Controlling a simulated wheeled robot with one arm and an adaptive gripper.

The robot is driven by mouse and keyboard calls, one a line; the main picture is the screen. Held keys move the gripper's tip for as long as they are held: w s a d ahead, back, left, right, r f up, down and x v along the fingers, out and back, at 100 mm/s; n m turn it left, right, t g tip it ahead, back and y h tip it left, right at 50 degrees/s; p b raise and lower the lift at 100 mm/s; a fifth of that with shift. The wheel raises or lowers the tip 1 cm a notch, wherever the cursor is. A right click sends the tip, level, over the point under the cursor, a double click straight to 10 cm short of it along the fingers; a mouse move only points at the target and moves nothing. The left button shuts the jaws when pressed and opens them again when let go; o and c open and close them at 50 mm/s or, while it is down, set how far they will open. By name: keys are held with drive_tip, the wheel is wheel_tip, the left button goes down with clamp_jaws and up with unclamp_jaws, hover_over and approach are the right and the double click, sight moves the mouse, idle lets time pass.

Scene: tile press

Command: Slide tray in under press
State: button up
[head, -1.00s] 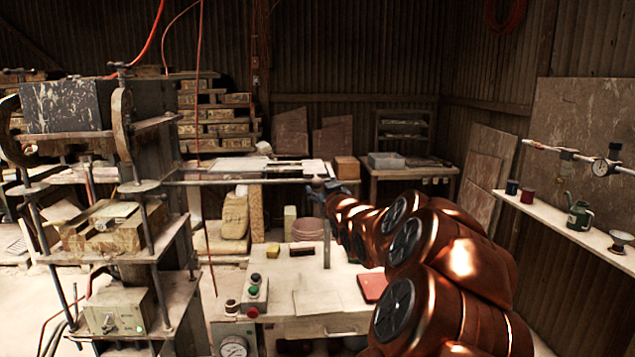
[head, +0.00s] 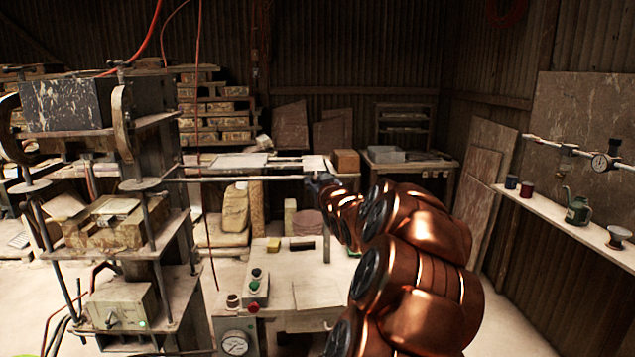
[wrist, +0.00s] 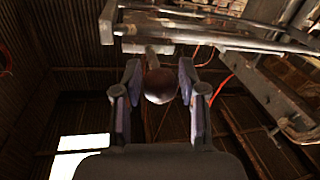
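The press (head: 150,255) stands at the left in the head view, with stacked plates on posts. A tan block-like piece (head: 118,232) sits on its middle plate; I cannot tell whether this is the tray. A long thin bar (head: 240,179) runs right from the press to my gripper (head: 318,183). Gaps show beside the knob. My arm hides part of the worktable.
A worktable (head: 310,302) carries a button box (head: 257,286) and a yellow block (head: 273,245); a gauge (head: 235,343) is on its front. Bare floor shows right of my arm.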

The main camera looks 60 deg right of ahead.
clamp_jaws()
idle(0.4)
